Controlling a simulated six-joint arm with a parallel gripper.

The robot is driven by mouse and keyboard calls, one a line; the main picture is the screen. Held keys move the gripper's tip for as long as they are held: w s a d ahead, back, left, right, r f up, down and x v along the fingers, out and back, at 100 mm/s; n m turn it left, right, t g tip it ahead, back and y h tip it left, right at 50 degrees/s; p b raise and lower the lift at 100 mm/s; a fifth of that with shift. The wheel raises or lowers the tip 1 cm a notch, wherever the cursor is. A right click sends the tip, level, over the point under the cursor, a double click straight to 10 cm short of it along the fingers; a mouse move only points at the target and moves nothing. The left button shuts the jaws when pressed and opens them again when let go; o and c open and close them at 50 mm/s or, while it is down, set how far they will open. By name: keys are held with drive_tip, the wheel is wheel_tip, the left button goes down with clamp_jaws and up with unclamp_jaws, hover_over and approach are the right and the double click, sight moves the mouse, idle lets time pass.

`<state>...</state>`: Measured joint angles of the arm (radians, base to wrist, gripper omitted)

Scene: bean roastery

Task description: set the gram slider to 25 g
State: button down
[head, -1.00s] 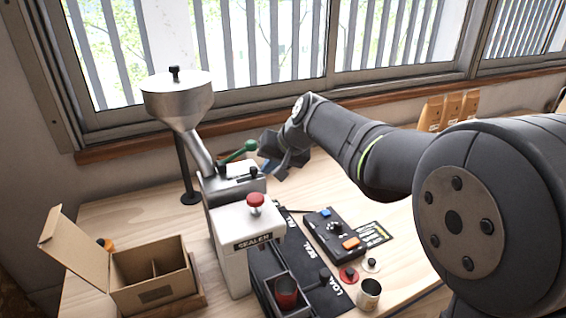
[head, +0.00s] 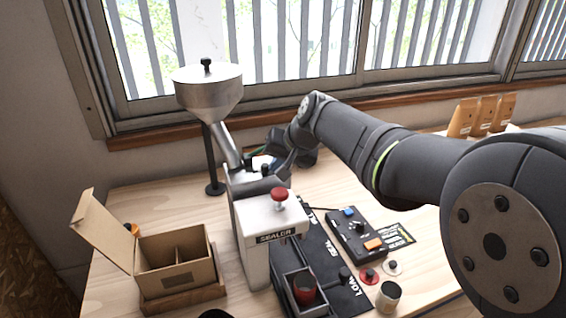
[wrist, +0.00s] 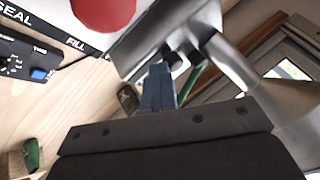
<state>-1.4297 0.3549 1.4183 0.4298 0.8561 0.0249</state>
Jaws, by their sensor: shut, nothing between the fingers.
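The gram slider's black knob (head: 266,169) shows on top of the grey dosing unit (head: 250,180), under the metal hopper; its scale is too small to read. My gripper (head: 280,158) is just behind and right of the knob, reaching over the unit. In the wrist view my gripper's blue fingers (wrist: 157,82) are shut and empty, close to the unit's grey metal body (wrist: 160,35). I cannot tell whether they touch the slider. The green lever (head: 257,151) is mostly hidden behind my gripper; part of it shows in the wrist view (wrist: 194,82).
The sealer (head: 265,225) with a red button (head: 280,195) stands in front of the unit. A hopper (head: 207,88) rises behind. A control box (head: 355,233) is at right, an open carton (head: 175,260) at left, a dark red cup (head: 304,289) at the front.

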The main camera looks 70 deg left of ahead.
drive_tip(key=shift+s+f, duration=0.1)
drive_tip(key=shift+s, duration=0.1)
drive_tip(key=w+d+r, duration=0.6)
drive_tip(key=d+r, duration=0.1)
drive_tip(key=r, duration=0.1)
drive_tip(key=shift+w+d+r, duration=0.15)
drive_tip(key=shift+w+r, duration=0.05)
drive_tip(key=shift+s+a+f, duration=0.95)
drive_tip(key=shift+a+f, duration=0.2)
drive_tip(key=shift+f, duration=0.25)
drive_tip(key=shift+s+a+f, duration=0.95)
drive_tip(key=shift+a+f, duration=0.25)
drive_tip(key=shift+f, duration=0.15)
drive_tip(key=shift+s+a+f, duration=0.95)
drive_tip(key=shift+a+f, duration=0.2)
drive_tip(key=shift+f, duration=0.25)
drive_tip(key=c, duration=2.1)
unclamp_jaws()
